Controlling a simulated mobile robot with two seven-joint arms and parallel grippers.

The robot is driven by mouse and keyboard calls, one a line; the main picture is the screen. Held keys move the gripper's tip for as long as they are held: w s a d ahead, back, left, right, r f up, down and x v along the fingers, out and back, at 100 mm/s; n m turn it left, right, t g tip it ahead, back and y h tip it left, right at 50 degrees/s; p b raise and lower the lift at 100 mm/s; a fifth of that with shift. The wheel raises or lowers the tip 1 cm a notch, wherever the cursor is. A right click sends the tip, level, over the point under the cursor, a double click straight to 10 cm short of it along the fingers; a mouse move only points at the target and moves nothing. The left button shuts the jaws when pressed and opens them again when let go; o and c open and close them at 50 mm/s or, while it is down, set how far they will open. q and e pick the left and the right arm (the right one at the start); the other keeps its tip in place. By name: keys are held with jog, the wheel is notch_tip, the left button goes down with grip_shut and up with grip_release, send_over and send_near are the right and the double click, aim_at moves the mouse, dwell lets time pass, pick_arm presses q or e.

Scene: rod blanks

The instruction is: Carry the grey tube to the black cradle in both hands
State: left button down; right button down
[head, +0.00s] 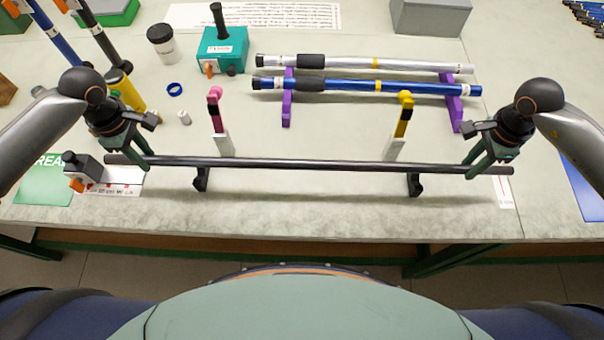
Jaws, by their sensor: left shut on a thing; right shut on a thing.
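The long dark grey tube (310,164) lies crosswise near the table's front, close to level. My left gripper (140,156) is shut on it near its left end, and my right gripper (480,167) is shut on it near its right end. The black cradle shows as two small supports, a left one (201,180) and a right one (415,184), just below the tube in the picture. The tube hides their tops, so I cannot tell whether it rests in them or hangs slightly above.
Behind the tube stand a pink-topped post (215,110) and a yellow-topped post (404,115) on pale bases. Farther back, a silver tube (350,64) and a blue tube (400,87) lie on purple supports (287,105). A teal box (222,50) stands back left.

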pick_arm(q)
jog(key=shift+f, duration=0.15)
pick_arm(e)
jog(key=shift+f, duration=0.1)
